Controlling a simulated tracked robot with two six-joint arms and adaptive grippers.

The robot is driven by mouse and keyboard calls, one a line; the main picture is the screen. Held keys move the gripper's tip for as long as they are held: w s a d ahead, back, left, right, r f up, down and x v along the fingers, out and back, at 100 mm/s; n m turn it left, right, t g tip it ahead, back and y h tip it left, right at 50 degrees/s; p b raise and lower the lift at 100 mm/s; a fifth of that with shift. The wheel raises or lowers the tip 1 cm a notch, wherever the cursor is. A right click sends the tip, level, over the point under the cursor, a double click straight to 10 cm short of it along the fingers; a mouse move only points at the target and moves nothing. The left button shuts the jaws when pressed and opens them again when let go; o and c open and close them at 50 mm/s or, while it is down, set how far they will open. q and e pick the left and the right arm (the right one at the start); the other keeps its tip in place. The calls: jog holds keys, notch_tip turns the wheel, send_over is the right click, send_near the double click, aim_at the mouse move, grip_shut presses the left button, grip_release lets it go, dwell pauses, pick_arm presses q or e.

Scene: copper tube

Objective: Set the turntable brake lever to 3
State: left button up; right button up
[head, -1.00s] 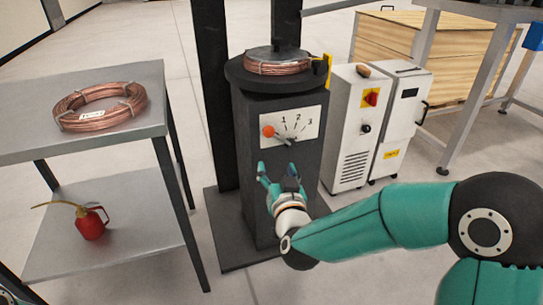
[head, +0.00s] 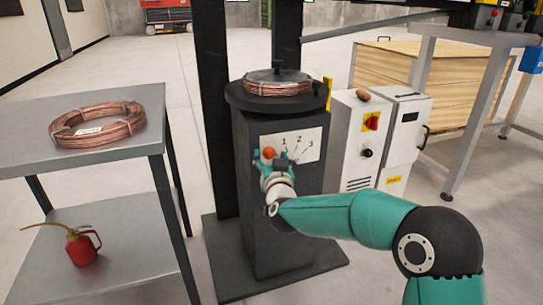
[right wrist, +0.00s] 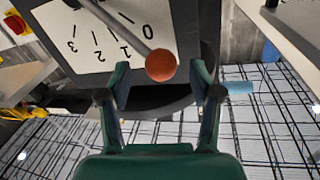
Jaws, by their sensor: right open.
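The brake lever's orange knob (head: 269,153) is at the left end of the white dial plate (head: 308,146) on the dark turntable pedestal. In the right wrist view the lever (right wrist: 118,27) crosses the plate between the 0 and 1 marks, away from 3. My right gripper (head: 266,163) is at the knob. In the right wrist view its two open fingers (right wrist: 161,76) stand on either side of the knob (right wrist: 161,66); I cannot tell whether they touch it. My left gripper is not in view.
A copper coil (head: 278,88) lies on the turntable above the dial. A grey table (head: 40,165) at left holds another coil (head: 98,126), with a red oil can (head: 83,249) on its lower shelf. White cabinets (head: 355,140) stand close at right.

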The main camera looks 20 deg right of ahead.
jog(key=shift+w+d, duration=0.15)
jog(key=shift+w, duration=0.65)
jog(key=shift+w+d, duration=0.15)
jog(key=shift+w, duration=0.65)
jog(key=shift+c, duration=0.3)
jog(key=shift+a+f, duration=0.1)
grip_shut()
